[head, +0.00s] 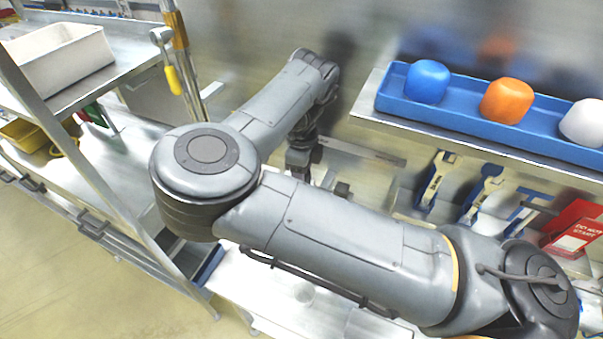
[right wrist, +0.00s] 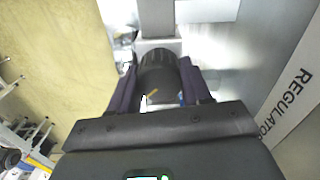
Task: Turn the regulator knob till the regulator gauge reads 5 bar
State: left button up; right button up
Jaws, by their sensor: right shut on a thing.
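The regulator knob (right wrist: 157,66) is dark and ribbed, with a small yellow mark on its near face, in the upper middle of the right wrist view. My right gripper (right wrist: 157,86) has one dark finger on each side of the knob and is shut on it. In the head view only a dark part of that hand shows behind my arm, and its fingertips and the knob are hidden. A white label strip reading REGULATOR (right wrist: 289,100) lies at the right of the wrist view. The regulator gauge's dial cannot be made out in either view. My left gripper is not in view.
A blue tray (head: 455,116) with blue, orange and white rounded blocks sits on a shelf at upper right. Below hang blue-handled tools (head: 480,192) and a red DO NOT START tag (head: 575,236). A white bin (head: 62,65) stands on the left rack.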

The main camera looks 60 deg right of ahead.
jog(key=shift+r, duration=0.1)
jog(key=o, duration=1.1)
jog(key=shift+c, duration=0.2)
jog(key=shift+r, duration=0.1)
jog(key=shift+r, duration=0.25)
notch_tip(320, 180, up, 10)
jog(key=b, duration=0.1)
jog(key=shift+b, duration=0.35)
